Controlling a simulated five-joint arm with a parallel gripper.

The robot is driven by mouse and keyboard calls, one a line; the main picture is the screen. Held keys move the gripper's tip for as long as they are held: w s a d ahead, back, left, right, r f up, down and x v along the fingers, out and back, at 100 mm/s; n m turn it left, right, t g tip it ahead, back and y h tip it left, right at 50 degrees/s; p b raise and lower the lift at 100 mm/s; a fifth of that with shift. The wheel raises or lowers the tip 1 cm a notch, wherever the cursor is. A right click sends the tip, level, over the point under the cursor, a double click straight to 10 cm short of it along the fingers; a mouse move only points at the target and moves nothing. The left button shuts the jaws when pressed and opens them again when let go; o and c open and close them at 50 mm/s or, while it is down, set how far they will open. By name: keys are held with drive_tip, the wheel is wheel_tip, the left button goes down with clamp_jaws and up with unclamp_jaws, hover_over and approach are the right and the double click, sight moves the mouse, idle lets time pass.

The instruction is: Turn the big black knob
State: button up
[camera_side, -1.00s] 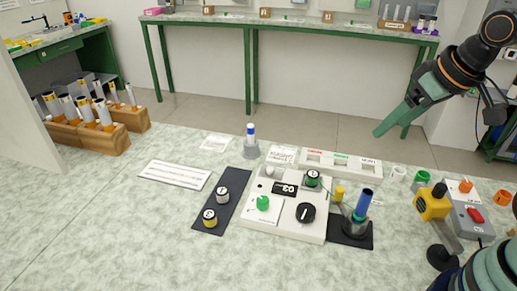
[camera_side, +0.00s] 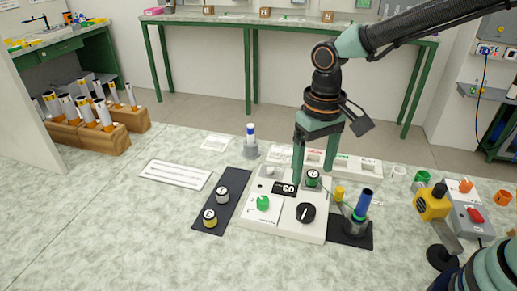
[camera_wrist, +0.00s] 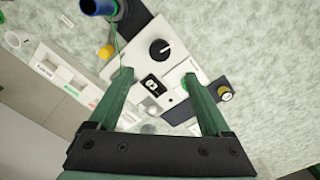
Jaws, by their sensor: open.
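The big black knob (camera_side: 306,212) sits at the front right of a white control box (camera_side: 284,232), with a white pointer line on its top. It also shows in the wrist view (camera_wrist: 160,49), beyond my fingertips. A smaller green knob (camera_side: 263,202) is to its left on the same box, and a dark display reading 03 (camera_side: 285,189) is behind. My gripper (camera_side: 313,172) is open and empty, pointing down above the back part of the box. In the wrist view its fingers (camera_wrist: 158,78) are spread wide, and the black knob is not between them.
A blue-topped cylinder (camera_side: 362,204) stands in a dark holder right of the box. A dark mat (camera_side: 238,190) with two small labelled cylinders lies to its left. A yellow device (camera_side: 433,204) and grey box with a red switch (camera_side: 474,215) stand further right.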

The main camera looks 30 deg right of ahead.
sight(307, 209)
wheel_tip(307, 209, down, 12)
idle(0.5)
